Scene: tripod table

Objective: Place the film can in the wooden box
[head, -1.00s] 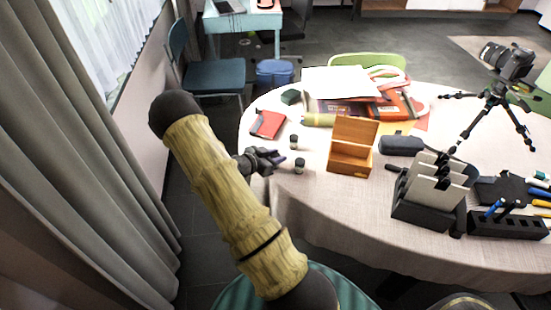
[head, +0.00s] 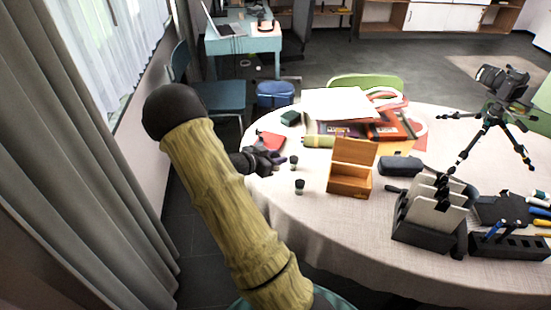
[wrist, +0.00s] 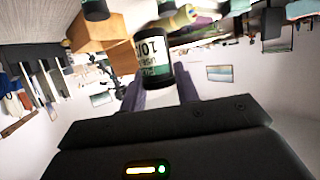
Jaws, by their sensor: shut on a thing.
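My gripper (head: 278,160) is over the left edge of the round table, its fingers pointing right. In the wrist view it is shut on a film can (wrist: 153,62), dark green with a white printed label, between the two fingers. In the head view I cannot make out this held can against the gripper. Two other small dark film cans, a farther one (head: 294,163) and a nearer one (head: 299,187), stand on the table just right of the gripper. The wooden box (head: 350,184) stands right of them, its lid raised at the back and its inside showing.
The cloth-covered table (head: 320,222) is clear at its front left. A red notebook (head: 270,139) lies partly behind the gripper. Books and papers (head: 340,104) lie behind the box. A dark case (head: 400,166), card holder (head: 430,215) and camera tripod (head: 490,130) stand to the right.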

